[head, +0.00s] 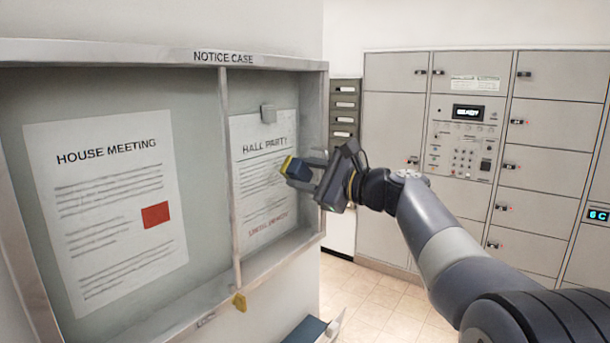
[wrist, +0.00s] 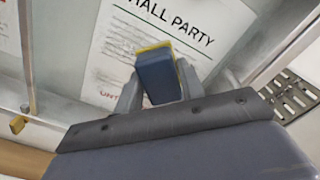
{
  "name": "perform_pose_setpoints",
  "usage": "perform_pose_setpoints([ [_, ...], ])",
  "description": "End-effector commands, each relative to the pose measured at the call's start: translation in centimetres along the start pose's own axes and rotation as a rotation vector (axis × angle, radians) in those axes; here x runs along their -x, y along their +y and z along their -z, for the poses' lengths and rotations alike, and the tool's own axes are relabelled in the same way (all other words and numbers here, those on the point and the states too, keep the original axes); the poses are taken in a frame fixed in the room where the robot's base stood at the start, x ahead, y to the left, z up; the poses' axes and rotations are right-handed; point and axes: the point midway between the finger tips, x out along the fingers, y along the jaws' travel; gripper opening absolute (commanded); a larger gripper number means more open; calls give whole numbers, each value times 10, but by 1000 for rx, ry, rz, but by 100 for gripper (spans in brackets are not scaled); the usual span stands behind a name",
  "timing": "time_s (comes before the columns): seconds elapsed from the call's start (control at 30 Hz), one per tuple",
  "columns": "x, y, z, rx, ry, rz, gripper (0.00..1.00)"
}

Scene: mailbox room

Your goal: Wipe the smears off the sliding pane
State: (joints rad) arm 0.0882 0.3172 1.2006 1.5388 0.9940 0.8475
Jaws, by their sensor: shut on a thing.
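The notice case (head: 223,57) hangs on the wall at the left of the head view, with an upright metal bar (head: 231,170) dividing its front. A HALL PARTY sheet (head: 262,165) is right of the bar and also shows in the wrist view (wrist: 125,45). My gripper (head: 303,176) is shut on a dark blue block with a yellow face (head: 291,167). In the wrist view the block (wrist: 158,78) sits between the fingers, yellow face toward the sheet. Whether it touches the pane I cannot tell. I cannot make out clear smears.
A small grey square (head: 268,113) is near the sheet's top. A yellow piece (head: 240,301) is on the case's lower rail. Grey lockers (head: 545,150) with a keypad panel stand at the back. A blue-topped item (head: 306,329) is below the case. Tiled floor (head: 372,296) is clear.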

Motion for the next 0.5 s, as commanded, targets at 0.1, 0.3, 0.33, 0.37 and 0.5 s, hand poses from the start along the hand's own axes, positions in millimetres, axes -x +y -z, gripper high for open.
perform_pose_setpoints([
  [0.1, 0, 6, -4, 0, -3, -2, 19],
  [0.3, 1, 19, -16, 1, -3, -1, 19],
  [0.33, 1, 21, -18, 1, -3, -2, 19],
  [0.37, 1, 23, -20, 1, -4, -2, 19],
  [0.5, 2, 28, -26, 1, -3, -1, 19],
])
